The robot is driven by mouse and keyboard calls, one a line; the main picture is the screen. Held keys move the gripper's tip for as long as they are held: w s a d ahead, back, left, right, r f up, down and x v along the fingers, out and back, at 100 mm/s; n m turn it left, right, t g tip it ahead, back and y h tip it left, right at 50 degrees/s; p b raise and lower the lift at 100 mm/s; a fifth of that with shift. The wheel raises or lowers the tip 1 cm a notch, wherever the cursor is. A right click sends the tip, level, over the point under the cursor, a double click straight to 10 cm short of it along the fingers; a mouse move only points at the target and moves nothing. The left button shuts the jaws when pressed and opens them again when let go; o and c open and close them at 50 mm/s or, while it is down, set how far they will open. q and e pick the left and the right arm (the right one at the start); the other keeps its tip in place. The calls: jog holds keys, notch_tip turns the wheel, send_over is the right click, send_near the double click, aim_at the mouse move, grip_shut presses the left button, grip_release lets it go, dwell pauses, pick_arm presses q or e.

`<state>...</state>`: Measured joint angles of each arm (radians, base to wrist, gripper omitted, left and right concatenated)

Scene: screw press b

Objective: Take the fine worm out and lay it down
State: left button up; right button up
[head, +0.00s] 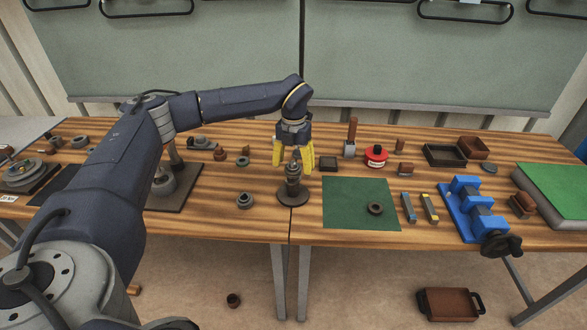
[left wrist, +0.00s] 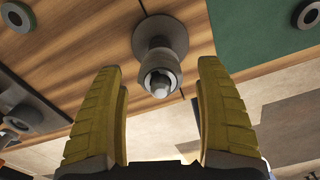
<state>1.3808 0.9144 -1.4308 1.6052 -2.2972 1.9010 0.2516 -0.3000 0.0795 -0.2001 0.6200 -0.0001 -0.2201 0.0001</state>
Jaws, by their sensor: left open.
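My left gripper (head: 293,155) has yellow fingers and points down over a dark grey upright piece (head: 292,182) on a round base. In the left wrist view the fingers of the left gripper (left wrist: 160,72) are spread apart. The upright piece (left wrist: 156,38) shows beyond and between them, with a small pale tip (left wrist: 160,85) set in a ring at its top. The fingers appear clear of it, with visible gaps on both sides. I cannot tell for certain whether that tip is the fine worm. My right gripper is not in view.
A green mat (head: 350,205) with a dark ring (head: 375,208) lies right of the upright piece. A blue vise (head: 468,205) stands further right. A small grey nut-like part (head: 244,200) is to the left. A red tin (head: 376,156) stands behind the mat. Bare wood separates these.

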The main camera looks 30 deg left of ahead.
pick_arm(q)
jog(key=shift+f, duration=0.9)
jog(key=shift+c, duration=0.2)
jog(key=shift+r, duration=0.1)
grip_shut()
